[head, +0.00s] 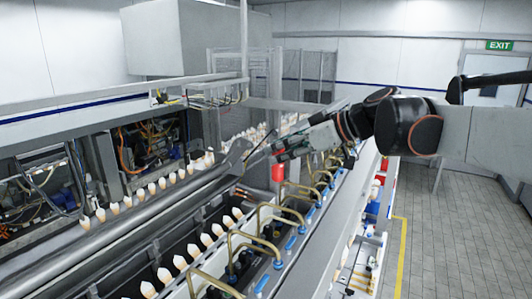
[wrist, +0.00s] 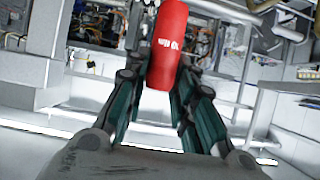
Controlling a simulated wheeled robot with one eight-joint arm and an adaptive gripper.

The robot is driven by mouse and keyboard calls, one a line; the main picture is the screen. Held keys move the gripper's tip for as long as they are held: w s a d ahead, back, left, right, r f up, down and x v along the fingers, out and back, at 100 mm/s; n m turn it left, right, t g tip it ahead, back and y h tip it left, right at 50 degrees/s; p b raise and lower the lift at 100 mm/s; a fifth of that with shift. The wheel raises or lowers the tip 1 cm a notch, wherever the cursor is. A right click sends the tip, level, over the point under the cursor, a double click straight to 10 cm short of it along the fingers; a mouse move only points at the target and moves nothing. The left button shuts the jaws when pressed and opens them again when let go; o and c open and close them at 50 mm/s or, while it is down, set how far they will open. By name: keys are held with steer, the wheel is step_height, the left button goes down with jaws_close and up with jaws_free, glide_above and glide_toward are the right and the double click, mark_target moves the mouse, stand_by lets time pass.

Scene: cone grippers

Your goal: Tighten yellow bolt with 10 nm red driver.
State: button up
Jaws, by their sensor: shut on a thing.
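My gripper (head: 282,150) is stretched out over the machine in the head view. It is shut on a red driver (head: 277,172), a red cylinder that hangs below the fingers. In the wrist view the red driver (wrist: 167,45) stands between the two dark green fingers of my gripper (wrist: 158,82), with white lettering on its side. The lettering is too small to read for sure. The driver's tip is not clear in either view. I cannot pick out a yellow bolt in these frames.
Yellowish bent rods (head: 262,212) with blue parts line the machine close under my gripper. White-tipped cones (head: 180,262) stand in rows to the left. Open cabinets with wiring (head: 150,145) lie behind. A grey tiled floor (head: 450,225) at the right is clear.

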mark_target(281, 174)
stand_by(0.3)
steer(key=shift+f+b, duration=1.65)
steer(key=shift+f, duration=0.7)
steer(key=shift+f+b, duration=0.65)
steer(key=shift+f, duration=0.2)
